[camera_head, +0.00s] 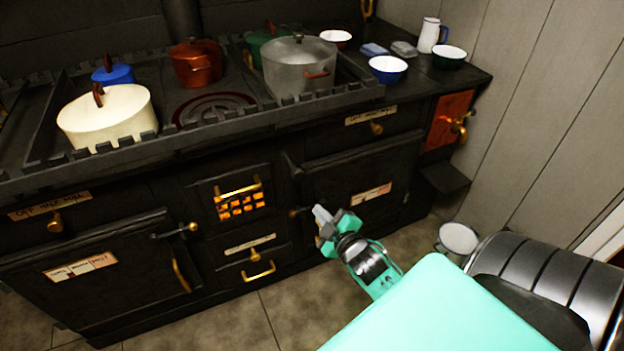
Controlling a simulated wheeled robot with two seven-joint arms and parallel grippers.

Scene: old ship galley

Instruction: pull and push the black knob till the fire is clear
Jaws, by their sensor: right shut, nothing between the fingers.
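The black stove has a small fire grate (240,205) that glows orange behind dark bars, with a brass rail above it. A small dark knob (294,212) sticks out at the left edge of the right oven door, just right of the grate. My right gripper (319,214) is shut and empty in front of that door. Its tips point up and left, close to the dark knob; I cannot tell if they touch it. My left gripper is not in view.
Pots stand on the stove top: a cream pot (108,115), a copper pot (197,64) and a grey pot (300,66). Brass knobs (376,128) and a drawer handle (258,271) stick out in front. A white bucket (458,238) stands on the floor by the right wall.

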